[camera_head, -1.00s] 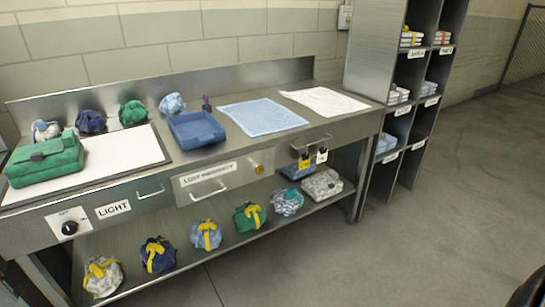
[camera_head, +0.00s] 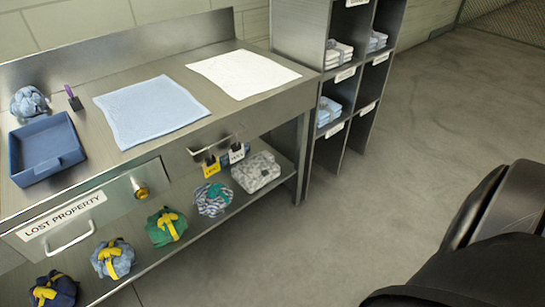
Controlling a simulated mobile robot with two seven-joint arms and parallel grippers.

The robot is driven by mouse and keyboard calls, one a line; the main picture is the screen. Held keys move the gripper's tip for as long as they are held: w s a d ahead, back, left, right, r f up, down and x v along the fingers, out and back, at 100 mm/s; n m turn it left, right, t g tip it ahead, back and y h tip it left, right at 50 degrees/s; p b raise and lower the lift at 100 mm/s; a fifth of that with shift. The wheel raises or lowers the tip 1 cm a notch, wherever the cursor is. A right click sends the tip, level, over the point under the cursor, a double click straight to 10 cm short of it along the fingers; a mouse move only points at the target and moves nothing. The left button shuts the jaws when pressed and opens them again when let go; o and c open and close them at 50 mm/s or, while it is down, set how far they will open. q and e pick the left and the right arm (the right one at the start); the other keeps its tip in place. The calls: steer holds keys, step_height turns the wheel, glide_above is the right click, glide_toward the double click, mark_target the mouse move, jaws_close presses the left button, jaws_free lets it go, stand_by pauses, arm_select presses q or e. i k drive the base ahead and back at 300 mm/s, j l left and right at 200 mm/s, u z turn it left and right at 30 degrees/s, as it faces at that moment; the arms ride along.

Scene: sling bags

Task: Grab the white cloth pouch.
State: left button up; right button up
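No plain white pouch shows in the current head view. On the lower shelf stand a navy pouch with yellow ties (camera_head: 53,291), a light blue pouch with a yellow tie (camera_head: 113,260), a green pouch with a yellow tie (camera_head: 166,227) and a blue-and-white striped pouch with a teal tie (camera_head: 212,199). A grey-and-white patterned bag (camera_head: 256,173) lies farther right. A whitish pouch with a yellow tie, seen earlier at the shelf's left, is out of frame. Neither gripper is in view; a black part of my own body fills the lower right.
The steel bench holds a blue tray (camera_head: 47,150), a blue cloth (camera_head: 152,108), a white cloth (camera_head: 243,72) and a light blue pouch (camera_head: 29,103). A drawer labelled LOST PROPERTY (camera_head: 62,218) faces front. A cubby rack (camera_head: 300,40) stands right. Floor (camera_head: 420,130) is open.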

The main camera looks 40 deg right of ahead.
mark_target(250, 186)
steer(key=i+l, duration=0.15)
steer(key=l, duration=0.25)
steer(key=i+l+z, duration=0.1)
steer(key=l, duration=0.3)
steer(key=i+l, duration=0.2)
steer(key=l, duration=0.25)
steer(key=i+l, duration=0.15)
steer(key=l, duration=0.25)
steer(key=i+l+z, duration=0.1)
steer(key=l, duration=0.3)
steer(key=i, duration=0.1)
